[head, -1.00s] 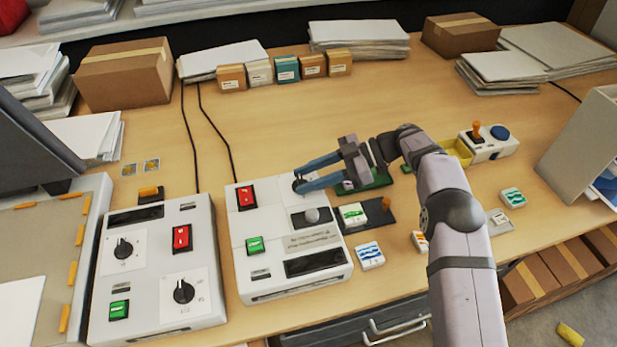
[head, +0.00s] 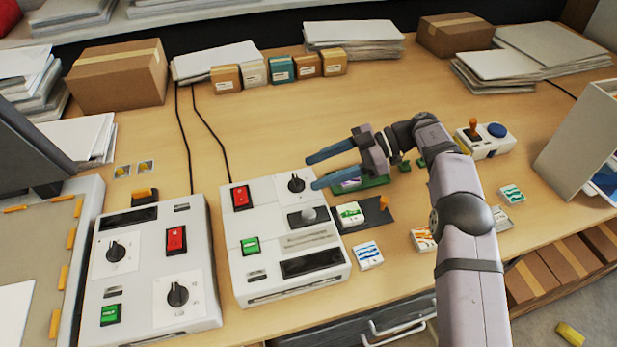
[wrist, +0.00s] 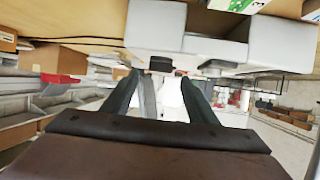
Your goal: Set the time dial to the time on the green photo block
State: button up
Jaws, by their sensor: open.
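A black dial (head: 296,184) stands at the back right of the middle white control box (head: 262,218). Its marks are too small to read. Two more black dials, an upper one (head: 116,251) and a lower one (head: 178,293), sit on the left control box; I cannot tell which dial is for time.
An orange-and-white block (head: 423,239), a blue one (head: 368,254) and a teal one (head: 512,194) lie to the right.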

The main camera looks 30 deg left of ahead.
jog(key=shift+v, duration=1.4)
